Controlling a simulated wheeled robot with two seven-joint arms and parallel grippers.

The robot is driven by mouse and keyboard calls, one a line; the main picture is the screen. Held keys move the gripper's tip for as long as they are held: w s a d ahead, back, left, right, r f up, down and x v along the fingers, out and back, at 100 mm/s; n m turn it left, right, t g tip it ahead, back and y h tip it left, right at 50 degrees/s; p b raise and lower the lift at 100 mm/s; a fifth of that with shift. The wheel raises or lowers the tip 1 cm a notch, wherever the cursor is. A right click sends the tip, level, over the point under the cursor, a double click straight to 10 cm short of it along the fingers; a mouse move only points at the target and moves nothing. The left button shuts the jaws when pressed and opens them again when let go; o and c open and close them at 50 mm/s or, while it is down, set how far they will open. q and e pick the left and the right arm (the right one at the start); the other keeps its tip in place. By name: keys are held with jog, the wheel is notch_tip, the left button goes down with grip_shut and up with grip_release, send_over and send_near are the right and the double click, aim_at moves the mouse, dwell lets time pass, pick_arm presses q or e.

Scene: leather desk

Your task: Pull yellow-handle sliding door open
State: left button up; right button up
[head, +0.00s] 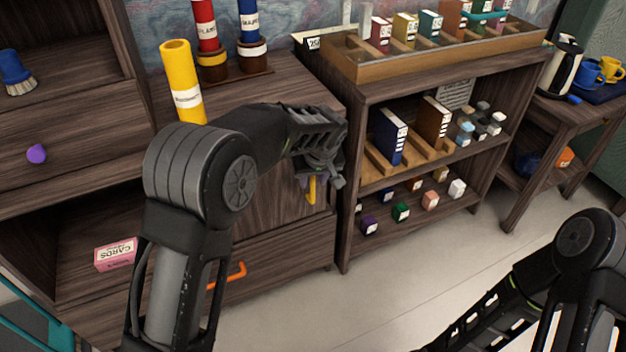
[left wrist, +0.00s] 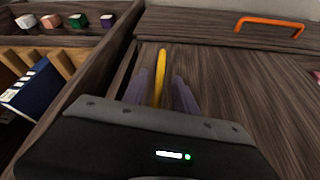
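The yellow handle (head: 312,189) is an upright bar on the dark wood sliding door (head: 268,205) of the cabinet. In the left wrist view the yellow handle (left wrist: 160,78) stands between the two purple-grey fingers. My left gripper (head: 315,180) is at the handle, with one finger on either side of it. The left wrist view shows the left gripper (left wrist: 161,90) open, with narrow gaps between fingers and handle. Whether a fingertip touches the handle is hard to tell. My right arm is at the lower right, with its gripper out of view.
An orange drawer handle (head: 228,276) is below the door. A shelf unit (head: 347,235) with books and small blocks stands just right of the cabinet. A yellow tube (head: 181,80) stands on the cabinet top. A pink card box (head: 116,254) lies in the open compartment at left.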

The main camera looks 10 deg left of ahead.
pick_arm(q)
jog(key=p+v, duration=0.1)
jog(key=v, duration=0.5)
jog(key=shift+r, duration=0.25)
jog(key=shift+s, duration=0.15)
jog(key=s+d+f+m+g+h, duration=0.2)
jog(key=s+f+h, duration=0.1)
jog(key=s+f, duration=0.95)
jog(key=s+d+f+m+g+h, duration=0.1)
jog(key=s+d+f+h, duration=0.1)
jog(key=s+f, duration=1.1)
jog(key=s+d+f+h, duration=0.1)
jog(key=s+d+f, duration=0.1)
jog(key=s+f, duration=0.5)
notch_tip(320, 180, up, 23)
jog(key=s+p, duration=0.2)
jog(key=p, duration=1.9)
jog(key=shift+p, duration=0.4)
